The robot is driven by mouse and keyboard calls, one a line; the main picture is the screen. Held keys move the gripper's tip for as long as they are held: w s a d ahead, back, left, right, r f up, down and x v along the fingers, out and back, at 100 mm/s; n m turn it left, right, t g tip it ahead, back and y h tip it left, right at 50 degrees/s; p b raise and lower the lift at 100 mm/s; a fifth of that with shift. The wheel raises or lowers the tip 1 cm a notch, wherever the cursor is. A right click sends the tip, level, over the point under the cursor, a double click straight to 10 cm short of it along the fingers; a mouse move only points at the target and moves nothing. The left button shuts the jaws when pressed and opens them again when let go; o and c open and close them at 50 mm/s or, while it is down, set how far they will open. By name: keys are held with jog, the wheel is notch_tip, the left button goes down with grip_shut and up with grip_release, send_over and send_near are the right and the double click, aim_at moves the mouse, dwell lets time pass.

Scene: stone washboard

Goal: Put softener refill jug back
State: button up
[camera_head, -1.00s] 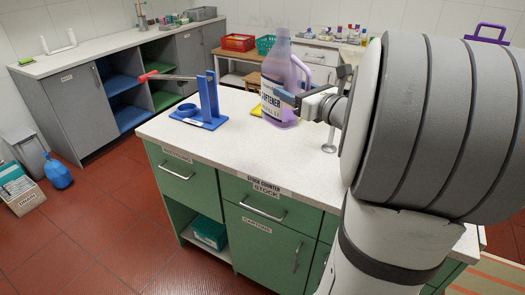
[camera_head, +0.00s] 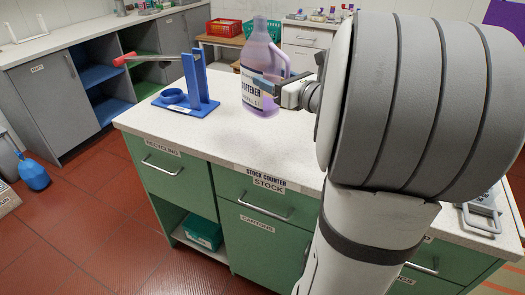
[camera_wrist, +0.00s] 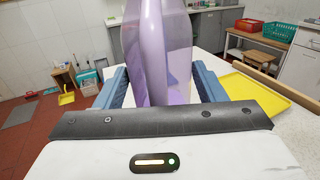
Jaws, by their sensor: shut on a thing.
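The softener refill jug (camera_head: 258,68) is a translucent purple bottle with a white label reading SOFTENER. My gripper (camera_head: 270,88) is shut on the jug from the right. In the wrist view the jug (camera_wrist: 157,50) stands between the two blue-grey fingers, its top cut off by the frame and its lower part hidden by the gripper body.
A blue stand (camera_head: 190,88) holding a red-tipped rod stands left of the jug. A yellow tray (camera_wrist: 270,95) lies right in the wrist view. Red (camera_head: 222,27) and green crates sit on a bench behind. The counter's front top is clear.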

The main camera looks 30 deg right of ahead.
notch_tip(320, 180, down, 2)
jog(key=shift+b, duration=0.5)
notch_tip(320, 180, down, 10)
jog(key=shift+s+r+b, duration=0.1)
jog(key=shift+r+b, duration=0.1)
jog(key=shift+b, duration=0.6)
jog(key=shift+f, duration=0.2)
jog(key=o, duration=1.7)
jog(key=shift+c, duration=0.2)
jog(key=shift+r, duration=0.1)
